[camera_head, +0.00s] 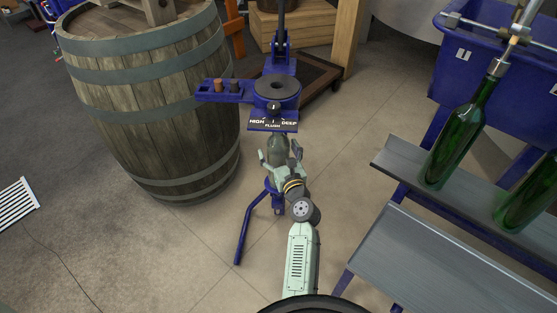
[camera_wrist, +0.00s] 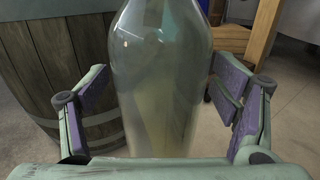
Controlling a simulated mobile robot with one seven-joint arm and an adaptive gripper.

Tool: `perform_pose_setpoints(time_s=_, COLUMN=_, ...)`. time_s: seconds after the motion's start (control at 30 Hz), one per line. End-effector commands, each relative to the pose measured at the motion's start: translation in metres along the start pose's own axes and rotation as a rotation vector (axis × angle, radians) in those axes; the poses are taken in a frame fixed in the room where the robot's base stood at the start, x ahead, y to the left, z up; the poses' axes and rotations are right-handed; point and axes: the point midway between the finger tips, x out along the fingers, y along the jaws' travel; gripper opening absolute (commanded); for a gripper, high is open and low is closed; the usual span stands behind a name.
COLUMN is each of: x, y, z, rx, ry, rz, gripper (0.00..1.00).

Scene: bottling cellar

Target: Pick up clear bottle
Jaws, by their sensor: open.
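The clear bottle (camera_wrist: 160,85) stands upright in the middle of the wrist view, between the two open fingers of my gripper (camera_wrist: 160,105). A gap shows on each side of the glass, narrower on the right. In the head view the clear bottle (camera_head: 278,148) sits under the head of the blue corking stand (camera_head: 277,92). My gripper (camera_head: 281,160) reaches around it from the front, with a finger on either side. The bottle's lower part is hidden behind my gripper, and its top by the corker's label plate.
A wooden barrel (camera_head: 150,95) stands close on the left. On the right, green bottles (camera_head: 461,138) stand on a grey shelf (camera_head: 400,172) of a blue-framed rack. A blue tub (camera_head: 490,75) is behind them.

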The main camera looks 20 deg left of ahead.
Motion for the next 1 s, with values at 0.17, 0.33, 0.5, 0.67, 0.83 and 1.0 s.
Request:
perform_pose_setpoints(time_s=0.17, x=-0.0003, y=0.0000, z=0.0001, rx=0.000, ry=0.000, rz=0.000, gripper=0.71)
perform_pose_setpoints(time_s=0.33, x=-0.0004, y=0.0001, z=0.0002, rx=0.000, ry=0.000, rz=0.000, gripper=0.60)
perform_pose_setpoints(time_s=0.5, x=-0.0004, y=0.0000, z=0.0002, rx=0.000, ry=0.000, rz=0.000, gripper=0.48)
perform_pose_setpoints(time_s=0.67, x=-0.0004, y=0.0001, z=0.0001, rx=0.000, ry=0.000, rz=0.000, gripper=0.38)
perform_pose_setpoints(time_s=0.83, x=-0.0004, y=0.0002, z=0.0001, rx=0.000, ry=0.000, rz=0.000, gripper=0.27)
perform_pose_setpoints(time_s=1.0, x=-0.0004, y=0.0002, z=0.0001, rx=0.000, ry=0.000, rz=0.001, gripper=0.15)
